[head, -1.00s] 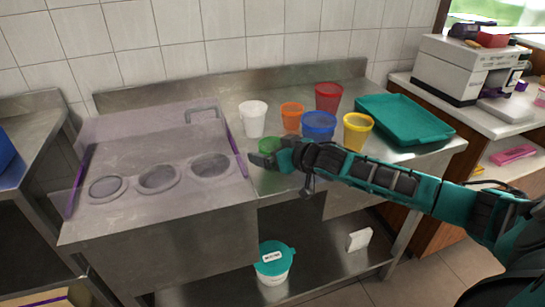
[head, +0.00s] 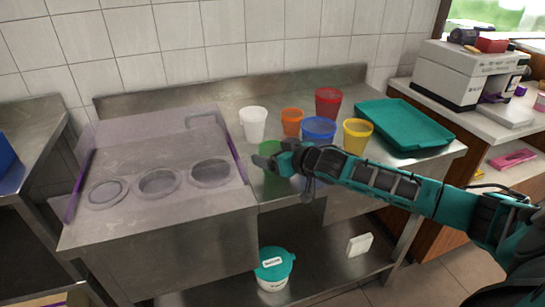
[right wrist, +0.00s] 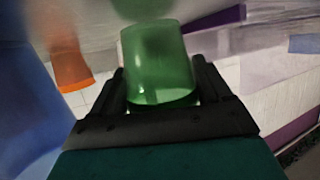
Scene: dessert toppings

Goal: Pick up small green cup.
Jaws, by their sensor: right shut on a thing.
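The small green cup (head: 269,148) is at the front of the steel counter in the head view, partly hidden behind my right gripper (head: 268,163). In the right wrist view the green cup (right wrist: 158,65) sits between the two black fingers of my right gripper (right wrist: 160,92), which is shut on it. Whether the cup's base touches the counter cannot be told. My left gripper is not in view.
Close around are a blue cup (head: 318,129), orange cup (head: 292,121), white cup (head: 253,124), yellow cup (head: 356,137) and red cup (head: 328,103). A teal tray (head: 404,124) lies to the right. A topping station with round wells (head: 159,183) stands left.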

